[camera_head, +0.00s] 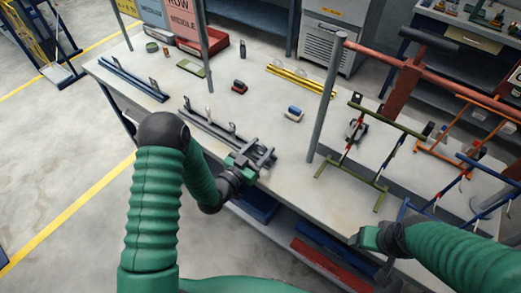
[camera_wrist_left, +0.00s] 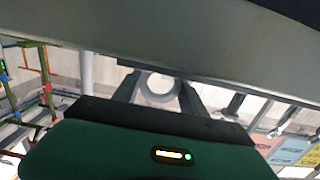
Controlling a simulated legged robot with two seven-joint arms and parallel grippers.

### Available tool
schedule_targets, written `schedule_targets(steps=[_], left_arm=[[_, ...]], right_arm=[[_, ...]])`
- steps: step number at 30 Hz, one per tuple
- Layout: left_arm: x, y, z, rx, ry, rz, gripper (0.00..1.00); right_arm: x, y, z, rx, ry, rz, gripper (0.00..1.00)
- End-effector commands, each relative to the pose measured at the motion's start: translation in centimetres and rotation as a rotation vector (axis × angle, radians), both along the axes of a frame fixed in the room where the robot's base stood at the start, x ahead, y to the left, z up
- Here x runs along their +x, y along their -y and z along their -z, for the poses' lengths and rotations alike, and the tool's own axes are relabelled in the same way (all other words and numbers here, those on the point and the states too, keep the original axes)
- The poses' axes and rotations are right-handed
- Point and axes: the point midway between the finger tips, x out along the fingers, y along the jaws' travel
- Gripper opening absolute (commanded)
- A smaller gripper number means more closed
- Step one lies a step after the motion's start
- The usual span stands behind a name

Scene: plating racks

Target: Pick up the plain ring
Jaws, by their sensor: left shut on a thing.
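My left gripper (camera_head: 262,154) is over the near end of a dark grey rail with upright pegs (camera_head: 205,127), by the bench's front edge. In the left wrist view, its two dark fingers (camera_wrist_left: 160,92) are shut on a plain pale grey ring (camera_wrist_left: 160,102). The ring's open hole faces the camera. In the head view the ring cannot be made out among the gripper parts. My right gripper (camera_head: 371,243) is low at the right, beside the bench's front edge; its fingers are not clear.
The bench (camera_head: 262,100) also bears a blue rail (camera_head: 133,77), a yellow rail (camera_head: 300,80), a red block (camera_head: 239,87) and a blue-and-white block (camera_head: 294,113). A grey post (camera_head: 325,105) and a green frame stand (camera_head: 350,165) are to the right. The middle is mostly clear.

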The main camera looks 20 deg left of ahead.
Motion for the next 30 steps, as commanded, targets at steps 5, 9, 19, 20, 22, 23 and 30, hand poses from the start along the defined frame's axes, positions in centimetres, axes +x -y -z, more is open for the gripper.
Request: schedule_targets(steps=[5,9,19,20,22,23,30], left_arm=[[0.0,0.0,-2.4,0.002,0.004,-0.001,0.04],[-2.0,-1.1,-2.6,0.001,-0.003,-0.003,0.04],[-10.3,-5.6,-3.4,0.001,-0.004,-0.006,0.04],[-11.0,-5.9,-3.5,0.0,-0.003,-0.005,0.04],[-12.3,-6.5,-3.9,-0.001,-0.003,-0.004,0.04],[-12.7,-6.8,-4.4,-0.001,-0.005,-0.004,0.04],[-14.2,-7.5,-4.1,-0.001,-0.001,-0.001,0.04]], right_arm=[[0.0,0.0,0.1,0.0,0.0,0.0,0.7],[0.0,0.0,0.5,0.0,0.0,0.0,0.7],[0.0,0.0,1.8,0.0,0.0,0.0,0.7],[0.0,0.0,1.9,0.0,0.0,0.0,0.7],[0.0,0.0,1.7,0.0,-0.001,0.0,0.7],[0.0,0.0,0.8,0.0,-0.001,0.0,0.7],[0.0,0.0,0.2,0.0,0.0,0.0,0.7]])
